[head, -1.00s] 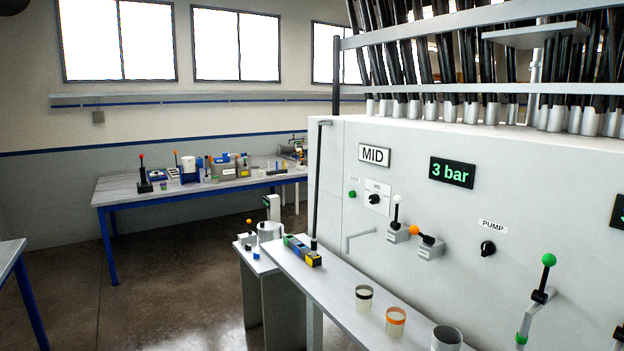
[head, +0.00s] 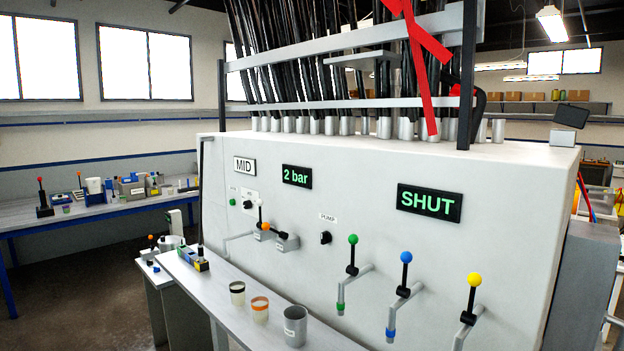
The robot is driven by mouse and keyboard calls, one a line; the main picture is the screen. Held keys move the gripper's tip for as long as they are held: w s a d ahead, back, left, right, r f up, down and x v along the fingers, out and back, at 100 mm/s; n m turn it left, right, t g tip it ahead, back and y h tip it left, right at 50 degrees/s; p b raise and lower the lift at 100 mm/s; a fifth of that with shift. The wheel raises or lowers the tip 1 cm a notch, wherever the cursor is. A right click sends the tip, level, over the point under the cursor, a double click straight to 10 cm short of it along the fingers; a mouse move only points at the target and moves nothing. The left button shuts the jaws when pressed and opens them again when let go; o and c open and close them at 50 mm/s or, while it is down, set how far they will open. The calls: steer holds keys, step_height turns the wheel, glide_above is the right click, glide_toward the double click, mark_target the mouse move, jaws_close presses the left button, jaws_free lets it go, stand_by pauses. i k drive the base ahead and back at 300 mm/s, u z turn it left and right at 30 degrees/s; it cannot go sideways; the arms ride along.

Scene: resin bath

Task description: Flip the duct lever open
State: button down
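No lever in the head view carries a readable duct label, so I cannot tell which one is the duct lever. On the white cabinet (head: 400,180), a lever with a white ball (head: 260,213) and one with an orange ball (head: 267,227) sit close together at left. Levers with a green ball (head: 353,240), a blue ball (head: 406,257) and a yellow ball (head: 474,280) stand upright on pipe taps to the right. A dark display (head: 430,203) reads SHUT. My gripper is not in view.
A grey shelf (head: 215,302) along the cabinet front holds a metal cup (head: 296,326) and banded cups (head: 260,310). Another display (head: 297,177) reads 2 bar. Red strips (head: 420,60) cross the rack above. Open floor (head: 80,290) lies at left.

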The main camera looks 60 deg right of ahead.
mark_target(259, 202)
steer(key=u, duration=3.75)
steer(key=i, duration=0.1)
steer(key=z, duration=2.1)
steer(key=i, duration=1.55)
steer(key=z, duration=4.3)
steer(key=i, duration=1.05)
steer(key=u, duration=0.1)
